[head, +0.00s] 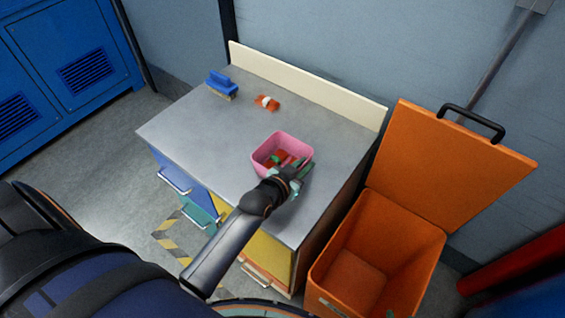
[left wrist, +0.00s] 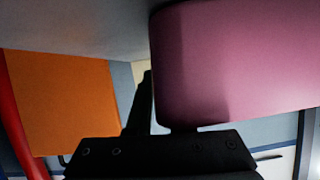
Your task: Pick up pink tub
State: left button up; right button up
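The pink tub (head: 267,168) stands upright on the grey tabletop, with small red and green items (head: 280,160) inside. My left gripper (head: 291,181) is at its near right corner, low over the rim. In the left wrist view the tub's pink wall (left wrist: 235,60) fills the upper right. One black finger (left wrist: 142,105) of that gripper lies along the tub's outer edge; the other is mostly hidden behind the wall. I cannot tell whether they press on it. My right gripper is not in view.
A blue brush (head: 222,83) and an orange-and-white item (head: 267,103) lie on the tabletop (head: 200,130) behind the tub. An open orange bin (head: 375,260) with its lid (head: 445,165) raised stands right of the cabinet. Blue lockers (head: 75,55) stand at the left.

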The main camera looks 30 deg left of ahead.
pick_arm(q)
grip_shut()
dwell(1.2)
